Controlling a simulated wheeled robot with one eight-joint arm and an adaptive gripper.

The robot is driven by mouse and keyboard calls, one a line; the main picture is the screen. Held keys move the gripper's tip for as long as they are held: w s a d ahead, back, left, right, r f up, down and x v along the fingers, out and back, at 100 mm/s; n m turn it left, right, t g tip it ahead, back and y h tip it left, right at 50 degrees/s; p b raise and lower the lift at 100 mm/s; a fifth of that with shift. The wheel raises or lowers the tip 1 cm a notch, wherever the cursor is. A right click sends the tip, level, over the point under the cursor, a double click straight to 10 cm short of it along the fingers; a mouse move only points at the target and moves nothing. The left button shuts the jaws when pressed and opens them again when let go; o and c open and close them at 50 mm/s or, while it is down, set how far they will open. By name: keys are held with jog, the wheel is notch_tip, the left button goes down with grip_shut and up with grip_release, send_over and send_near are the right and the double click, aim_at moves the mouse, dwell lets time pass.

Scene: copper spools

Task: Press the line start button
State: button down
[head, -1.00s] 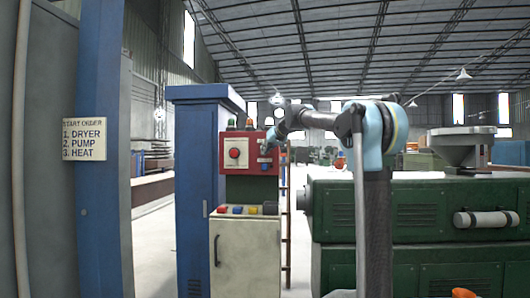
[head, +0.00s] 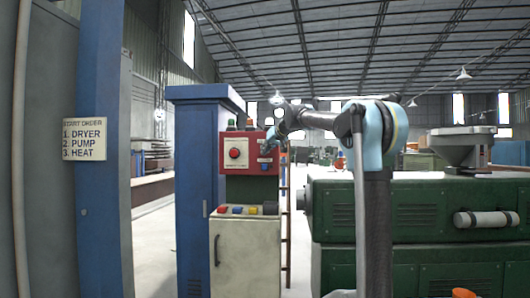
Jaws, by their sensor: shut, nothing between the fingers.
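A red control box (head: 225,162) stands on a green post above a cream cabinet (head: 245,262). A red round button (head: 235,153) sits on a pale plate on the left of its face. My gripper (head: 264,152) is shut and empty, in front of the right part of the box. It hides whatever is behind it there, and I cannot tell whether it touches the face. I cannot read any label marking the line start button.
A sign (head: 84,139) on the blue pillar lists a start order: dryer, pump, heat. A tall blue cabinet (head: 195,200) stands left of the box. A large green machine (head: 410,205) fills the right. Small lamps (head: 249,124) top the box.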

jog(key=shift+w, duration=0.15)
jog(key=shift+w, duration=0.2)
dwell(0.3)
jog(key=shift+w+r, duration=0.1)
jog(key=shift+w, duration=0.35)
dwell(0.8)
jog(key=shift+s, duration=0.9)
jog(key=shift+s, duration=0.1)
jog(key=s, duration=0.4)
jog(key=shift+s+a, duration=0.1)
jog(key=shift+s, duration=0.3)
dwell(0.8)
